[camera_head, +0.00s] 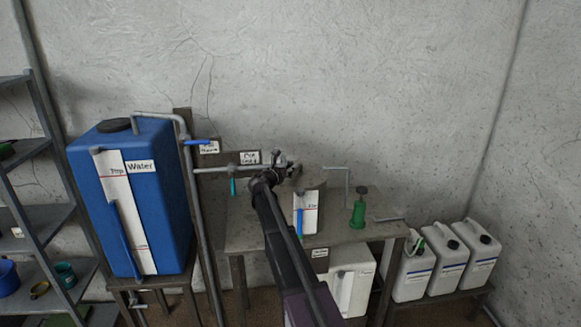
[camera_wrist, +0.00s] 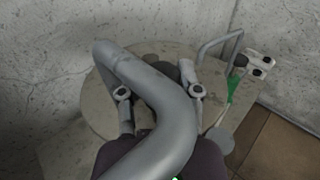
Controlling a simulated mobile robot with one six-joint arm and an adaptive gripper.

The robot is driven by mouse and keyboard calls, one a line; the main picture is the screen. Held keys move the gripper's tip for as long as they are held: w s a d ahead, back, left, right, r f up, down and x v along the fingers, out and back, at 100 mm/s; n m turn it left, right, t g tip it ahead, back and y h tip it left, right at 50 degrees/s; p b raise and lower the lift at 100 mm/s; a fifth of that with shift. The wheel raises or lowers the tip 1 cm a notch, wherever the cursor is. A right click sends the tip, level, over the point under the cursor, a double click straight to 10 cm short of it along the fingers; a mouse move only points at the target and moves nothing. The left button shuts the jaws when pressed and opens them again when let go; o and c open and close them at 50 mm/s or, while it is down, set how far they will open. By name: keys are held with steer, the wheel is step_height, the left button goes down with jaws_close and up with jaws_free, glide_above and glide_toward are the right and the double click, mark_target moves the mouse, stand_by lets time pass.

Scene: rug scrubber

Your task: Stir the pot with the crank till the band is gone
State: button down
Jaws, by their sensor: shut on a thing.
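My gripper (camera_head: 277,170) is over the pot (camera_head: 316,190) on the grey table in the head view. The round grey top (camera_wrist: 105,105) below looks like the pot's. The pot's front bears a white strip (camera_head: 309,208) with a small red mark and a blue bar. My arm hides the pot's left part, and its inside is hidden, so I cannot make out a band.
A blue water tank (camera_head: 150,215) stands left, with pipes and a blue-handled valve (camera_head: 197,142). A green pump bottle (camera_head: 358,212) and thin bent rod (camera_head: 347,185) are right of the pot. White jerrycans (camera_head: 447,262) stand far right; shelves (camera_head: 40,210) stand far left.

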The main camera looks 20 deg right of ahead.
steer(key=shift+d, duration=0.1)
steer(key=shift+c, duration=1.3)
jaws_free()
steer(key=shift+w+d+f, duration=0.1)
steer(key=shift+w, duration=0.05)
steer(key=v, duration=1.2)
